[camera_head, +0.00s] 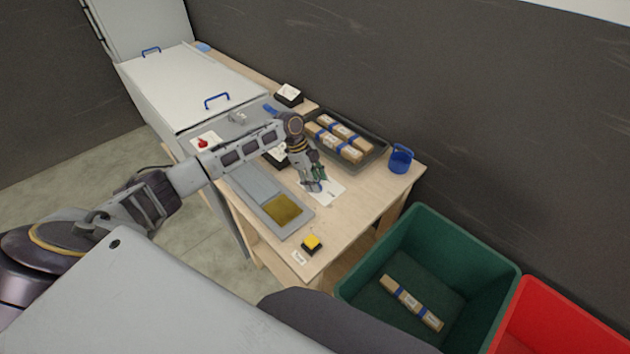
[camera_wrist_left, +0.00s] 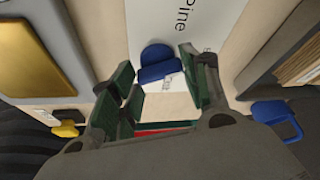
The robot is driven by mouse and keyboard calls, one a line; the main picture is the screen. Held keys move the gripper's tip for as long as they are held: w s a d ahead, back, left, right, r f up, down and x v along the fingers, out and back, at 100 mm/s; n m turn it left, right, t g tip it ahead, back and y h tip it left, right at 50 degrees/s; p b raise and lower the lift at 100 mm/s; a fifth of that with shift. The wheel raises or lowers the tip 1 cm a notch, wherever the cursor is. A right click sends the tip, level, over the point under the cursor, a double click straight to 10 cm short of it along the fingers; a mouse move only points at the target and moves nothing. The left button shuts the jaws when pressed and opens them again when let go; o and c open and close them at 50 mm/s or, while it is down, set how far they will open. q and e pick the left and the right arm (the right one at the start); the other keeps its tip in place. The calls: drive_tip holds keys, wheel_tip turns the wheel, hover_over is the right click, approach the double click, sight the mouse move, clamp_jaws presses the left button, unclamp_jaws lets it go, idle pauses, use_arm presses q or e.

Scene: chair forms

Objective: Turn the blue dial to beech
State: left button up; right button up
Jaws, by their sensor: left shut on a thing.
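The blue dial (camera_wrist_left: 158,57) sits on a white card (camera_head: 333,192) on the wooden table. In the left wrist view the card (camera_wrist_left: 165,18) reads "Pine" at the top; other lettering beside the dial is partly covered, and I cannot make out "beech". My left gripper (camera_head: 316,185) reaches down over the card. In the left wrist view its green-padded fingers (camera_wrist_left: 156,72) stand on either side of the dial's raised bar, shut on it. My right gripper is not in view.
A yellow button (camera_head: 312,242) stands near the table's front corner. A grey tray (camera_head: 267,207) with a gold pad lies left of the card. A black tray (camera_head: 374,156) of wrapped bundles and a blue mug (camera_head: 400,158) stand behind. Green (camera_head: 503,262) and red bins stand right.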

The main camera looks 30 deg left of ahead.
use_arm(q)
drive_tip(key=shift+w+m+g+b, duration=0.15)
drive_tip(key=shift+m+g+b, duration=0.6)
drive_tip(key=shift+m, duration=1.55)
drive_tip(key=o, duration=1)
drive_tip(key=shift+y, duration=0.3)
drive_tip(key=shift+r, duration=0.1)
drive_tip(key=shift+v, duration=5.9)
drive_tip(key=shift+w+a+g, duration=0.1)
drive_tip(key=shift+w+g, duration=0.05)
drive_tip(key=shift+g, duration=0.1)
